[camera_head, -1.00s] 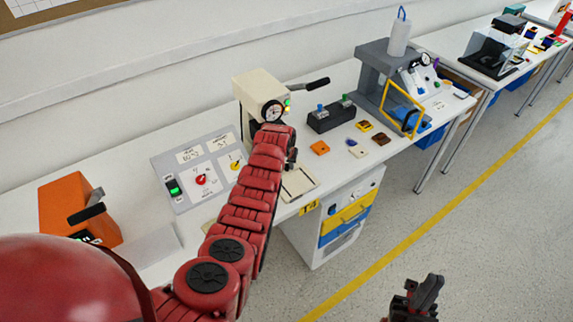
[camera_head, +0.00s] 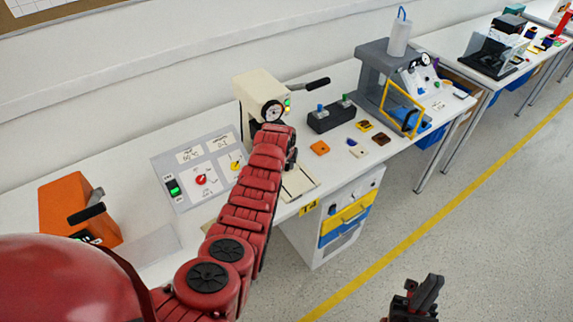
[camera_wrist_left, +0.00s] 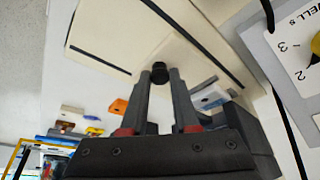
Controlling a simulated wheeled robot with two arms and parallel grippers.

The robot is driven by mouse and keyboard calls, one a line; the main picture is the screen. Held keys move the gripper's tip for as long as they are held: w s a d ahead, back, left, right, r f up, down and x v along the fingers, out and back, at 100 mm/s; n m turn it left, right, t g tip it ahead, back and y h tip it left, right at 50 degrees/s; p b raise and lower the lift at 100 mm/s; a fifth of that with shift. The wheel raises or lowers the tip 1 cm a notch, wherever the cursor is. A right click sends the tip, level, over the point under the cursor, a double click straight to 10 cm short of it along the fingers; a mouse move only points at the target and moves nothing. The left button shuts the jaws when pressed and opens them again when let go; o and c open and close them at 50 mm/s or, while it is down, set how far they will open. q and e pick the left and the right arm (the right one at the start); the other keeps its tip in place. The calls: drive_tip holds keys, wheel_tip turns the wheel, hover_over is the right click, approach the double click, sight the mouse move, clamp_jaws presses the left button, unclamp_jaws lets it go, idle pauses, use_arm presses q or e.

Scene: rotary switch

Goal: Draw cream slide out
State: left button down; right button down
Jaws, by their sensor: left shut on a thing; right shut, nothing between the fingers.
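The cream slide (camera_wrist_left: 190,62) shows in the left wrist view as a flat cream plate, with a small black knob (camera_wrist_left: 160,72) at its near edge. My left gripper (camera_wrist_left: 160,78) is shut on the knob, one finger on each side. In the head view, the cream press (camera_head: 258,92) stands on the bench, with a flat cream base (camera_head: 301,181) in front of it. My red left arm hides much of that area and most of the left gripper (camera_head: 290,158). My right gripper (camera_head: 430,288) is shut and empty, low over the floor, away from the bench.
A grey switch panel (camera_head: 180,200) with dials lies left of my arm. An orange box (camera_head: 75,212) with a black handle stands further left. A black button box (camera_head: 331,117) and several small blocks lie to the right. Floor (camera_head: 480,230) beyond the bench is clear.

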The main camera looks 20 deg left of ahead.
use_arm(q)
drive_tip(key=shift+s+d, duration=0.1)
drive_tip(key=shift+d, duration=0.15)
drive_tip(key=s+d+p, duration=0.1)
drive_tip(key=d, duration=0.1)
drive_tip(key=s+d+p, duration=0.1)
drive_tip(key=s+d, duration=0.3)
drive_tip(key=s+d+b, duration=0.1)
drive_tip(key=s+d, duration=0.1)
drive_tip(key=d, duration=0.1)
drive_tip(key=shift+s+d, duration=0.15)
drive_tip(key=shift+d, duration=0.05)
drive_tip(key=shift+s+d, duration=0.1)
drive_tip(key=shift+d, duration=0.1)
drive_tip(key=shift+s, duration=0.1)
